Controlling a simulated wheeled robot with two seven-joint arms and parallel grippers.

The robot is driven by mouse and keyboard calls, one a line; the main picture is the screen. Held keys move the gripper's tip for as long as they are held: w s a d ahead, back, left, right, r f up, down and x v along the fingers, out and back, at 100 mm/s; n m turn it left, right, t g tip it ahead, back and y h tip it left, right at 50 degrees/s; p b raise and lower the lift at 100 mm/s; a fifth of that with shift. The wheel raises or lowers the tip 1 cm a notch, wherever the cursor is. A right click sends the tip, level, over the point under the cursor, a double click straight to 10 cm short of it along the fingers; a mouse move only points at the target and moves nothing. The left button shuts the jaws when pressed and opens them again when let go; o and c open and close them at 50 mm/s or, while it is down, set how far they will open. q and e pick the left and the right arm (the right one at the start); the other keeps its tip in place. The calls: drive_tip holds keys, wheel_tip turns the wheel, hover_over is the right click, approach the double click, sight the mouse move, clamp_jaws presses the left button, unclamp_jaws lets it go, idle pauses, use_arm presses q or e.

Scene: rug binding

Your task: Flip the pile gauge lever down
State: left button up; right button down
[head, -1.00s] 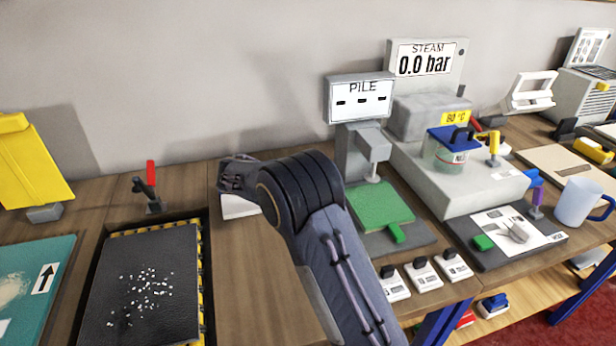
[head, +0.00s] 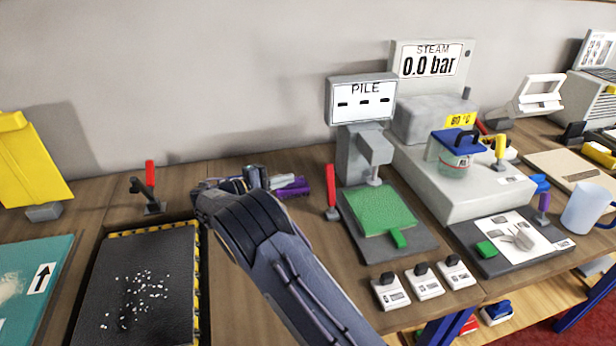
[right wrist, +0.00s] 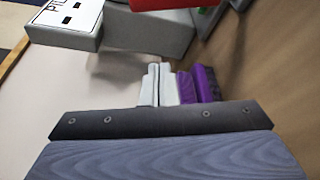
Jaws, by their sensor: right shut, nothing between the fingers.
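The pile gauge (head: 361,103) stands at the back middle of the bench, its screen showing dashes. A green pad (head: 382,212) lies on its dark base. The red lever (head: 331,188) stands upright at the left edge of that base. My right gripper (head: 300,185), with a pale and a purple finger, is shut and empty, just left of the lever with a small gap. In the right wrist view my fingers (right wrist: 177,85) are together, and a red part (right wrist: 165,4), apparently the lever, shows at the top edge near the gauge's screen (right wrist: 66,14). My left gripper is out of view.
Several small white switch boxes (head: 424,285) sit in front of the gauge. The steam unit (head: 465,195) stands to its right. Another red-handled lever (head: 150,175) stands left, behind a black tray (head: 135,290). Bare bench lies in front of the gauge's left side.

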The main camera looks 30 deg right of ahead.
sight(330, 185)
drive_tip(key=d, duration=0.3)
drive_tip(key=d+p, duration=0.1)
drive_tip(key=d, duration=0.2)
drive_tip(key=d+f+p, duration=0.1)
drive_tip(key=d, duration=0.2)
drive_tip(key=shift+w+d, duration=0.3)
drive_tip(key=shift+d, duration=0.1)
drive_tip(key=s, duration=0.1)
drive_tip(key=s+r, duration=0.1)
drive_tip(key=s+a+p, duration=0.1)
drive_tip(key=shift+s+r, duration=0.15)
drive_tip(key=shift+s, duration=0.15)
drive_tip(key=s+a+m+h+b, duration=0.2)
drive_tip(key=s+m+b, duration=0.6)
drive_tip(key=b, duration=0.8)
drive_tip(key=shift+r+h+b, duration=0.3)
drive_tip(key=shift+r, duration=0.15)
